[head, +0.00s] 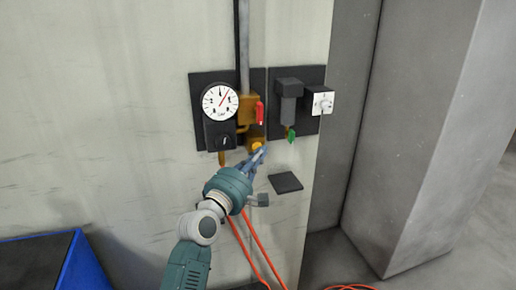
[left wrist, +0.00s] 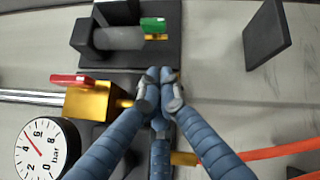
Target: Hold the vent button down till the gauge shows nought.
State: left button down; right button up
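The round white gauge (head: 220,102) is on a dark wall plate. Its red needle stands between 4 and 6 bar in the left wrist view (left wrist: 42,150). An orange-yellow button (head: 256,146), which looks like the vent button, sits low on that plate below the brass block. My left gripper (head: 261,151) is at this button, its fingers drawn together with nothing seen between them. In the left wrist view the fingertips (left wrist: 164,84) meet and the button is hidden behind the fingers. I cannot tell whether they touch or press it. My right gripper is not in view.
A brass block (head: 248,108) with a red lever (head: 260,112) is right of the gauge. A second plate holds a dark fitting, a green lever (head: 291,135) and a white dial box (head: 320,101). A dark square plate (head: 286,182) and orange hoses (head: 258,245) are below.

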pick_arm(q)
jog(key=shift+w+a+r, duration=0.1)
jog(key=shift+w+a, duration=0.15)
jog(key=shift+w, duration=0.2)
dwell(2.0)
jog(key=shift+s+d+p, duration=0.25)
jog(key=shift+s+p, duration=0.3)
jog(key=shift+s, duration=0.3)
jog(key=s+p, duration=0.1)
jog(key=s+d+p, duration=0.1)
jog(key=s, duration=0.1)
jog(key=s+p, duration=0.1)
jog(key=shift+s+d, duration=0.4)
